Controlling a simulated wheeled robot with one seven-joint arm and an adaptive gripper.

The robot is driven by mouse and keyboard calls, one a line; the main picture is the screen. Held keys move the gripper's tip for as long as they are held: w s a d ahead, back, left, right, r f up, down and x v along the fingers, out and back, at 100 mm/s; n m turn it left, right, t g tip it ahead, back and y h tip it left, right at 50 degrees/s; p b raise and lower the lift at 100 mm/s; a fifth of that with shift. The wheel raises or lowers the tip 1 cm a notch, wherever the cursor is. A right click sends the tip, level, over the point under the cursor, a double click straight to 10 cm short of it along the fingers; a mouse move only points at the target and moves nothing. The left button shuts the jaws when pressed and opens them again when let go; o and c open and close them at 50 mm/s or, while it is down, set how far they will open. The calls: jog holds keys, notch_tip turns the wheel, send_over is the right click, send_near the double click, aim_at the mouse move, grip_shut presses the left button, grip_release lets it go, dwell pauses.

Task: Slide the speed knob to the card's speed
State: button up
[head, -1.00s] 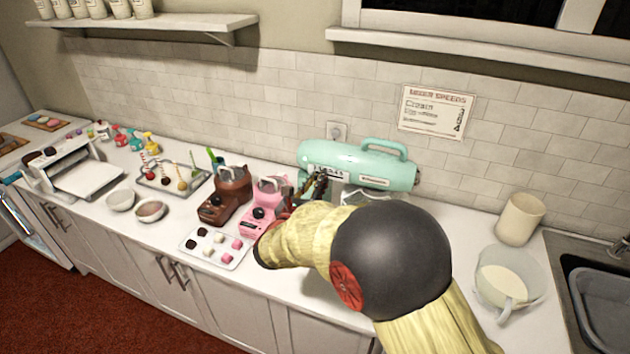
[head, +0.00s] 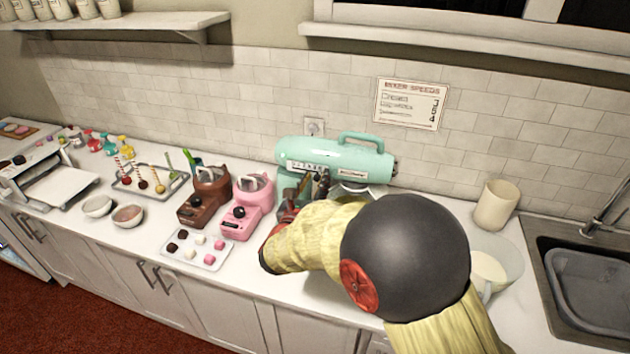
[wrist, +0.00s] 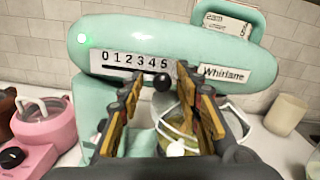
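The mint-green stand mixer (head: 350,155) stands against the tiled wall; it also fills the wrist view (wrist: 200,45). Its front has a white scale (wrist: 115,58) numbered 0 to 5 above a dark slot. The round black speed knob (wrist: 162,81) sits below the 5, at the slot's right end. My gripper (wrist: 158,84) is open in front of the mixer, with the knob between its fingertips in the picture, nearer the right one. I cannot tell whether either finger touches it. The "Mixer Speeds" card (head: 410,104) hangs on the wall; its small entries are too blurred to read surely.
A cream canister (head: 496,205) and a sink (head: 590,285) are to the right.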

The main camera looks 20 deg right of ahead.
jog(key=v, duration=1.2)
dwell(0.5)
